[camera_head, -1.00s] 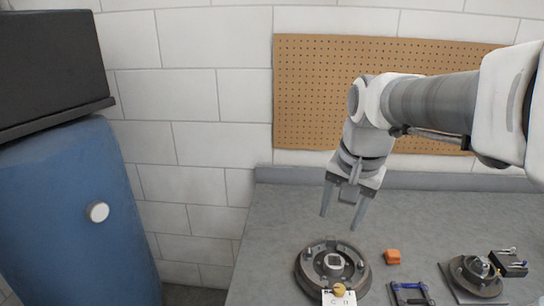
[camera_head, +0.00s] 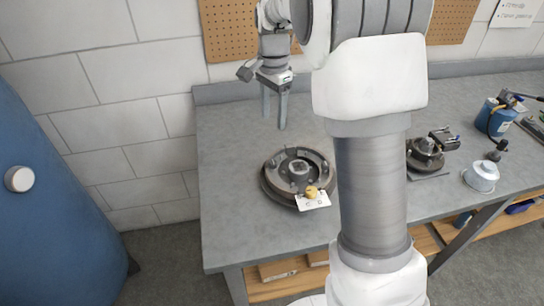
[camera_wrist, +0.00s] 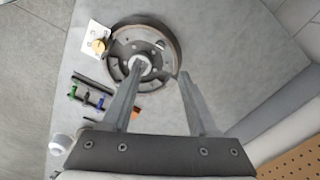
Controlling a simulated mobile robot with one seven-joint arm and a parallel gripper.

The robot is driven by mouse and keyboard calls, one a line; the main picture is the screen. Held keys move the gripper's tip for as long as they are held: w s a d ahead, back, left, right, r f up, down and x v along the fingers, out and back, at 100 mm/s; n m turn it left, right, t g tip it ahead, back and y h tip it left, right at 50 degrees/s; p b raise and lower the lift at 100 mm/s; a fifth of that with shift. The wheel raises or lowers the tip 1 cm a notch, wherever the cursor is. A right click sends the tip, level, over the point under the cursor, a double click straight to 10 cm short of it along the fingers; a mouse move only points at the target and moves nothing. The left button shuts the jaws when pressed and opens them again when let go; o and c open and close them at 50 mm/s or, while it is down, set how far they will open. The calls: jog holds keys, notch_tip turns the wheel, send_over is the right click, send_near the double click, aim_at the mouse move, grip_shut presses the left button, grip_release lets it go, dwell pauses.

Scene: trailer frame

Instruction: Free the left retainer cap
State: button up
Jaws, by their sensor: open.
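A round dark brake assembly (camera_head: 266,188) with a pale square hub in its middle lies flat on the grey bench. It also shows in the wrist view (camera_wrist: 172,45). Small pale studs or caps stand on its face, too small for me to tell which is the left retainer cap. My gripper (camera_head: 274,121) hangs above and behind the assembly, fingers pointing down, open and empty. In the wrist view my fingers (camera_wrist: 160,70) are spread, and the left fingertip overlaps the hub in the picture. A white card (camera_head: 316,203) with a yellow knob (camera_head: 311,191) sits at the assembly's front edge.
A smaller hub (camera_head: 425,158), a white pot (camera_head: 481,178) and a blue can (camera_head: 493,118) stand to the right. Clamp-like tools (camera_wrist: 90,92) and an orange block (camera_wrist: 136,111) lie near the assembly. The bench (camera_head: 235,235) is clear left and front.

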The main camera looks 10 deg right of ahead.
aim_at(273, 162)
notch_tip(273, 162, down, 15)
jog(key=shift+f+b, duration=0.15)
jog(key=shift+b, duration=0.5)
jog(key=shift+c, duration=0.2)
grip_shut()
